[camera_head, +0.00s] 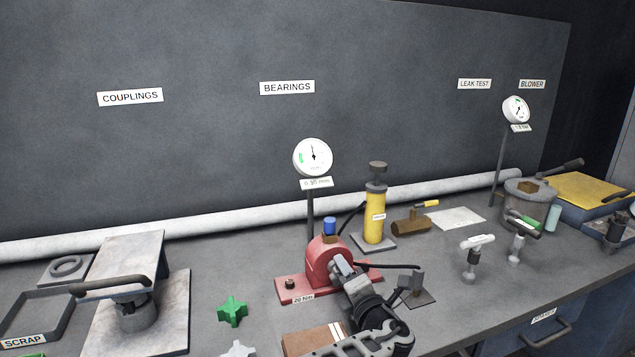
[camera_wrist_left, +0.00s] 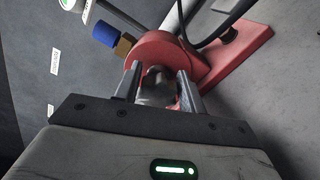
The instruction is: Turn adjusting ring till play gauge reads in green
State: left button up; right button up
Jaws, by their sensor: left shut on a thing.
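A red bearing housing (camera_head: 322,262) stands on a red base plate with a "20 Nm" label. My left gripper (camera_head: 345,268) is at its front face. In the left wrist view, the two fingers of my left gripper (camera_wrist_left: 157,80) are closed on either side of a dark metallic round part, seemingly the adjusting ring (camera_wrist_left: 157,88), in front of the red housing (camera_wrist_left: 158,48). The fingers partly hide the ring. The play gauge (camera_head: 313,157) is a white dial on a post behind the housing. Its needle points about straight up, and the green band lies at the dial's left, apart from the needle.
A yellow cylinder pump (camera_head: 375,218) stands right behind the housing, with a dark hose near it. A small dark block (camera_head: 411,284) is to the right of my gripper. A green star knob (camera_head: 232,310) lies to the left. A press-like stand (camera_head: 135,290) is farther left.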

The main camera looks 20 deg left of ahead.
dwell(0.8)
pick_arm(q)
jog(key=o, duration=0.6)
jog(key=shift+c, duration=0.2)
jog(key=shift+v, duration=3)
jog(key=o, duration=0.3)
